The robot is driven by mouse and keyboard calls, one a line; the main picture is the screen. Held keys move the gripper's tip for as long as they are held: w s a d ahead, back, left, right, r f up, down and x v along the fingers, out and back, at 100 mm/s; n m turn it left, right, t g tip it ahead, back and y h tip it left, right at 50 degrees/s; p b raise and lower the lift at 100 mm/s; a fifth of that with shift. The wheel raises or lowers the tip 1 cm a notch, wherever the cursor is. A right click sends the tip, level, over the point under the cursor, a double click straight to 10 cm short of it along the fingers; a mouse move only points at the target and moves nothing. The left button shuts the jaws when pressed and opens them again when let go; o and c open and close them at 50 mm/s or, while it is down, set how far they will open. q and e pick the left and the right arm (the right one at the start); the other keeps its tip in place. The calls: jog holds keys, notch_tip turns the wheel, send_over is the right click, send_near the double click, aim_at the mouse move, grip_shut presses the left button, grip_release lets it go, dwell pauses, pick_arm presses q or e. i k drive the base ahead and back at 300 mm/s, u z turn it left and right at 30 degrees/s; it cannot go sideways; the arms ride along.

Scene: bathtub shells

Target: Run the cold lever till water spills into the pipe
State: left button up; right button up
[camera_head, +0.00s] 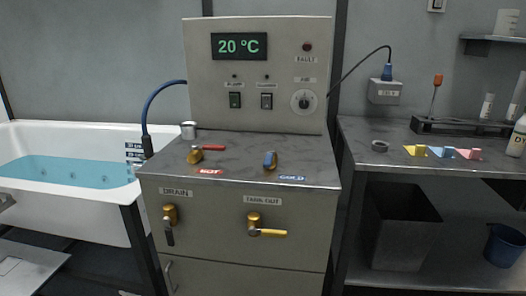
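The cold lever (270,159) is a blue handle on a brass valve, on top of the grey cabinet (255,235) behind a blue COLD label (292,178). Its handle appears to point toward the front. No running water shows at it. A blue hose (160,97) arches from the left side of the control panel (257,72) down to a dark fitting (147,147) by the tub rim. I cannot tell which part is the task's pipe. Neither of my grippers can be made out.
The red hot lever (208,148) and a metal cup (188,130) share the cabinet top. The drain valve (169,218) and tank-out valve (262,228) are on its front. The white tub (60,215) holds blue water. A bench (480,182) stands right.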

aim_at(267, 163)
jog(key=u, duration=2)
jog(key=i, duration=1.1)
jog(key=z, duration=1.55)
